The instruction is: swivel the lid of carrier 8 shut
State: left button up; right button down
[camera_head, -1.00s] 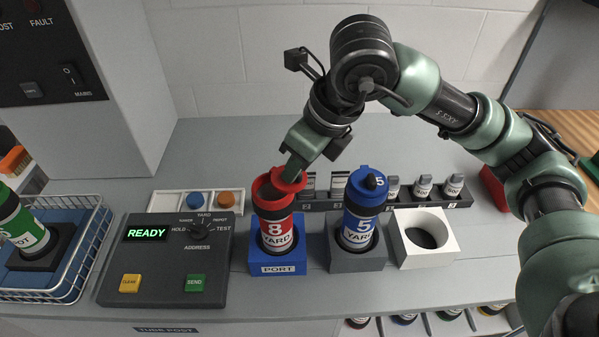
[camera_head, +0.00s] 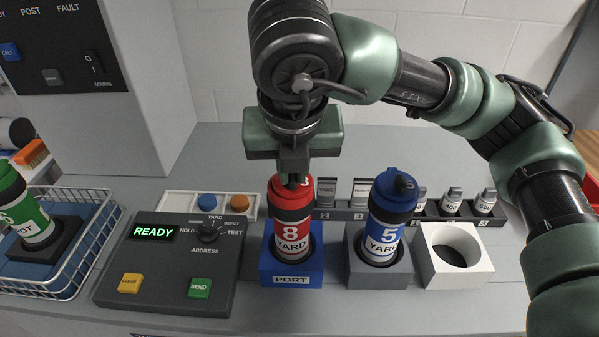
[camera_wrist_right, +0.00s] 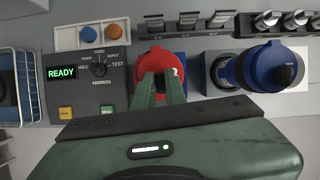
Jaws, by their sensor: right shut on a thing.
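Carrier 8 (camera_head: 292,230), red with a white YARD label, stands upright in the blue PORT block (camera_head: 291,280). Its red lid (camera_head: 290,198) sits over the top of the body, with no gap that I can make out. My right gripper (camera_head: 293,180) points down from above and is shut on the lid's top part, which the fingers mostly hide. In the right wrist view the two fingers (camera_wrist_right: 160,80) lie over the red lid (camera_wrist_right: 152,62). My left gripper is not in view.
Blue carrier 5 (camera_head: 388,220) stands close on the right in a grey block (camera_head: 377,275). An empty white holder (camera_head: 455,258) is beyond it. The READY control panel (camera_head: 170,265) is on the left, with a wire basket (camera_head: 75,275) farther left. Small labelled pieces line a rack behind.

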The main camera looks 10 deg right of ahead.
jog(key=shift+a+m, duration=0.25)
jog(key=shift+m, duration=0.25)
jog(key=c, duration=1.4)
grip_release()
jog(key=shift+c, duration=0.2)
jog(key=v, duration=0.7)
jog(key=shift+a+r+b, duration=0.2)
jog(key=shift+r+b, duration=0.2)
jog(key=shift+b, duration=0.05)
